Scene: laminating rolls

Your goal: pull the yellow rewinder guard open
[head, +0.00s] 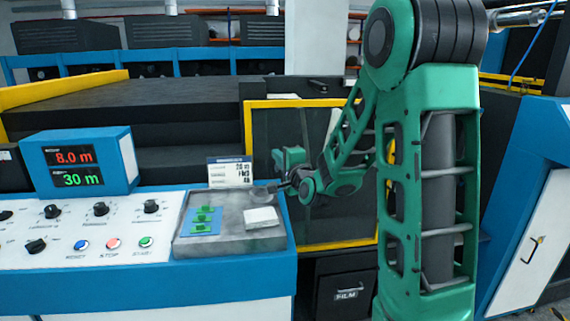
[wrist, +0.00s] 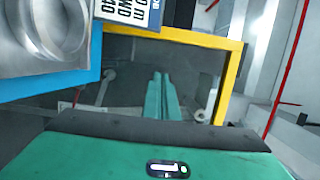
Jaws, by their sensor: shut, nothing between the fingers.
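The yellow rewinder guard (head: 312,103) is a yellow frame around a dark see-through panel, standing upright behind the console. Its frame also shows in the wrist view (wrist: 228,85), with the top bar and right side visible. My gripper (head: 290,160) is in front of the panel's left half in the head view; its fingertips are hard to make out there. In the wrist view my gripper's green fingers (wrist: 160,82) lie together, shut and empty, pointing toward the panel inside the frame. I cannot tell if they touch it. My arm hides part of the guard's right side.
The control console (head: 100,225) with knobs and buttons stands at the left, its grey tray (head: 230,245) close to my gripper. A white label card (head: 230,172) stands behind the tray. A dark box marked FILM (head: 345,295) is below the guard. A blue-and-white cabinet (head: 535,230) is at the right.

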